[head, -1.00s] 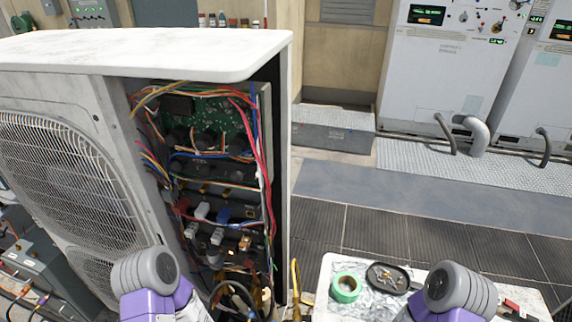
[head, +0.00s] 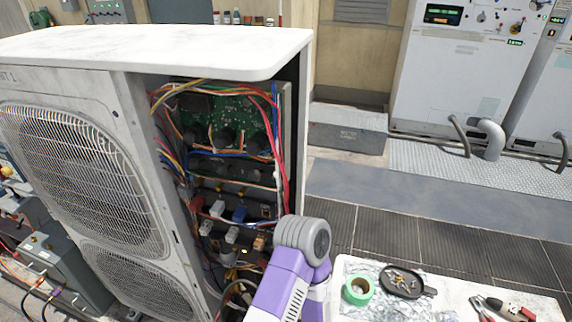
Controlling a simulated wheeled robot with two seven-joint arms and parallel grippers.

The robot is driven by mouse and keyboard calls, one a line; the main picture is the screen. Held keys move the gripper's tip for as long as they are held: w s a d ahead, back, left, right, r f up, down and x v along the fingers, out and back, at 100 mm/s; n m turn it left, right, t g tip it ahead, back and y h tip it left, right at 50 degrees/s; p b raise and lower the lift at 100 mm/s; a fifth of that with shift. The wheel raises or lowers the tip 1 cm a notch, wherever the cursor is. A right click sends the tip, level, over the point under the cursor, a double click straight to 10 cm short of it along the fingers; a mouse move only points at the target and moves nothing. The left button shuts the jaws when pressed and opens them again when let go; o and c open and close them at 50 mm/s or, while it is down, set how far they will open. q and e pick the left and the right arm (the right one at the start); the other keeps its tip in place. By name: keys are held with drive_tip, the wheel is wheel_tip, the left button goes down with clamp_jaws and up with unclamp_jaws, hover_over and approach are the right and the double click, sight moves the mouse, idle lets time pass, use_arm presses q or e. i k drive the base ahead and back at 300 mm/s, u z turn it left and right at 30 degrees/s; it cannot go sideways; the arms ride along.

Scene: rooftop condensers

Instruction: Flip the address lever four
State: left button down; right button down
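The open condenser unit (head: 130,57) stands at the left, with its wiring bay uncovered. A green circuit board (head: 228,108) sits at the top of the bay behind colored wires. Lower down are dark modules with blue (head: 239,214) and white (head: 217,208) blocks. I cannot make out an address lever or its number at this size. One of my arm's purple and grey links rises in front of the bay's lower right corner and hides part of it. Neither of my grippers shows, so I cannot tell whether they are open or shut.
A white-topped table (head: 455,290) at the bottom right holds green tape (head: 358,290), a dark dish (head: 402,281) of small parts, and pliers (head: 489,306). White cabinets (head: 465,85) with hoses stand at the back right. The grated floor (head: 400,232) between is clear.

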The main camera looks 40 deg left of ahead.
sight(255, 175)
drive_tip(key=k, duration=0.95)
drive_tip(key=u, duration=0.5)
drive_tip(key=i, duration=0.95)
drive_tip(key=z, duration=0.05)
